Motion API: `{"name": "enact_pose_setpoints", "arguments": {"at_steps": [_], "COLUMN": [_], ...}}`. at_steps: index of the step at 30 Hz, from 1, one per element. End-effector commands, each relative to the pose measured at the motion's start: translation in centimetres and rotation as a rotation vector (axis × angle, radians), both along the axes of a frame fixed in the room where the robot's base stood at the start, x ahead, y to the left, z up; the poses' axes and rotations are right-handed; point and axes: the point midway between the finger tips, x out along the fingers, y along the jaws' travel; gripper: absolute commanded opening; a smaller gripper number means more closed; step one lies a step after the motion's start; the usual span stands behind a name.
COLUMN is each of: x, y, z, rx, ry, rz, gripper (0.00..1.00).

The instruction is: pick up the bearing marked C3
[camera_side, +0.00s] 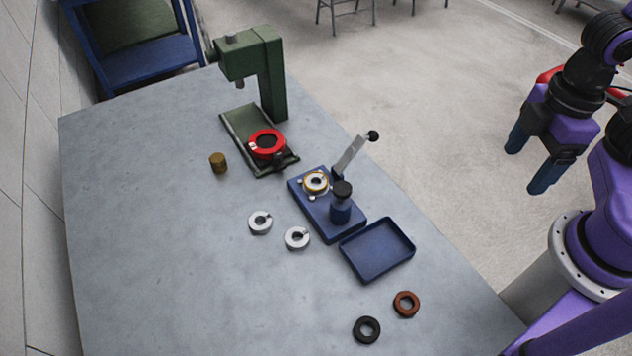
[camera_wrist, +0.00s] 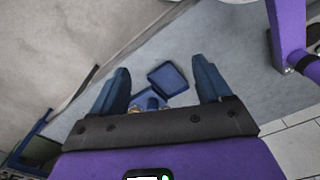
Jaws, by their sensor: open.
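Two silver ring-shaped bearings lie flat on the table in the side view, one on the left (camera_side: 260,222) and one on the right (camera_side: 297,238). Each has a small dark mark, too small to read, so I cannot tell which is C3. Another ring, gold and silver (camera_side: 315,183), sits on the blue fixture (camera_side: 322,220). My gripper (camera_side: 530,158) is open and empty, well right of the table and far from the bearings. In the wrist view its two blue fingers (camera_wrist: 161,66) stand wide apart; the silver bearings cannot be made out there.
An empty blue tray (camera_side: 378,249) stands beside the fixture; it also shows in the wrist view (camera_wrist: 168,79). A black ring (camera_side: 367,330) and a brown ring (camera_side: 406,304) lie nearer. A green press (camera_side: 262,70) holds a red ring (camera_side: 267,145). A brass cylinder (camera_side: 218,163) stands left. The table's left is clear.

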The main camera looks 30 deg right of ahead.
Motion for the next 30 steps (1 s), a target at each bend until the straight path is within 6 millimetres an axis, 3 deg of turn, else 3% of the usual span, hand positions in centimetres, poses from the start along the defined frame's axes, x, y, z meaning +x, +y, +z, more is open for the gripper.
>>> {"name": "enact_pose_setpoints", "arguments": {"at_steps": [7,11,20,30], "x": [0.4,2.1,10.3,20.6], "y": [0.3,2.1,9.0,15.5], "z": [0.1,0.3,0.7,-0.9], "rx": [0.000,0.005,0.028,0.061], "ry": [0.001,0.004,0.010,0.001], "rz": [0.005,0.033,0.174,0.337], "gripper": [0.78,0.78,0.78,0.78]}}
